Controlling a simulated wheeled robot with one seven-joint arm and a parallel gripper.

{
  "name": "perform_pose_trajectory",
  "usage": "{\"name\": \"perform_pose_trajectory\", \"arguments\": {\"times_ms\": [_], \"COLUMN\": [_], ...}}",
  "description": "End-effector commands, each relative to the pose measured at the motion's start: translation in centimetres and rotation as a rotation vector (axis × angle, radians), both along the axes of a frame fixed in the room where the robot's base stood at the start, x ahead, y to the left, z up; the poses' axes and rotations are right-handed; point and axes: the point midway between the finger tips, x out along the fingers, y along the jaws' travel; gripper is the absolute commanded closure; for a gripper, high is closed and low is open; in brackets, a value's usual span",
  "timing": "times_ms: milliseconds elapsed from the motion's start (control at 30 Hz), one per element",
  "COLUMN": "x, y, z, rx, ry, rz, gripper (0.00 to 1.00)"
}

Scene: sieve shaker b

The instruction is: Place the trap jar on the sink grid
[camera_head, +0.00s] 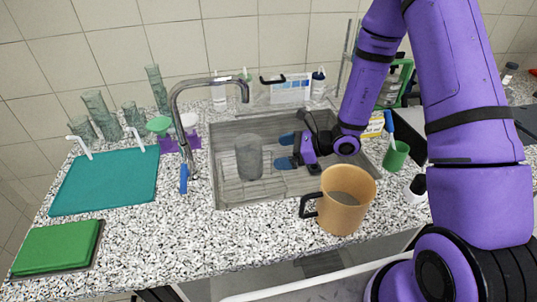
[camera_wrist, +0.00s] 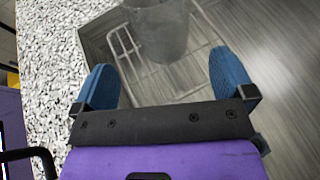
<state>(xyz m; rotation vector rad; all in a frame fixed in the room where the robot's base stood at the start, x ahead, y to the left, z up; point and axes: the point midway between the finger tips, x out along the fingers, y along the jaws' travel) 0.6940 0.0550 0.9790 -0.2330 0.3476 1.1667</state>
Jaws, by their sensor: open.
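The trap jar (camera_head: 248,157) is a translucent grey cylinder. It stands upright in the sink, with its base over the wire sink grid (camera_head: 232,192). My gripper (camera_head: 287,151) is open and empty to the right of the jar, with its blue fingers pointing toward it and a gap between. In the wrist view, the jar (camera_wrist: 160,28) is beyond the open fingertips, cut off by the top edge. The wire grid (camera_wrist: 122,45) shows around and under it. Exact contact between jar base and grid is hard to make out.
A tall faucet (camera_head: 178,115) rises left of the sink (camera_head: 330,185). An orange jug (camera_head: 347,200) stands at the sink's front edge. A green cup (camera_head: 396,156) is to the right. A teal mat (camera_head: 105,182) and several glass vessels are to the left.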

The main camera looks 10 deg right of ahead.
Motion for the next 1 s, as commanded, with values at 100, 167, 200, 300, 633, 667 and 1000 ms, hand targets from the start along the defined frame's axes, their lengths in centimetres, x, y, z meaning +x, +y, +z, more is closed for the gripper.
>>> {"name": "perform_pose_trajectory", "arguments": {"times_ms": [100,167,200,300,633,667,1000], "x": [-0.4,-0.6,-0.7,-0.8,-1.8,-2.1,-7.7], "y": [-1.2,-1.6,-1.7,-1.9,-1.2,-1.1,-0.6], "z": [0.5,0.7,0.8,0.8,5.1,6.0,15.8], "rx": [-0.001,-0.001,-0.001,-0.001,-0.045,-0.058,-0.269], "ry": [0.000,0.000,0.000,0.000,-0.100,-0.123,-0.402], "rz": [-0.002,-0.002,-0.001,0.000,0.135,0.167,0.563], "gripper": [0.00,0.00,0.00,0.00,0.00,0.00,0.00]}}
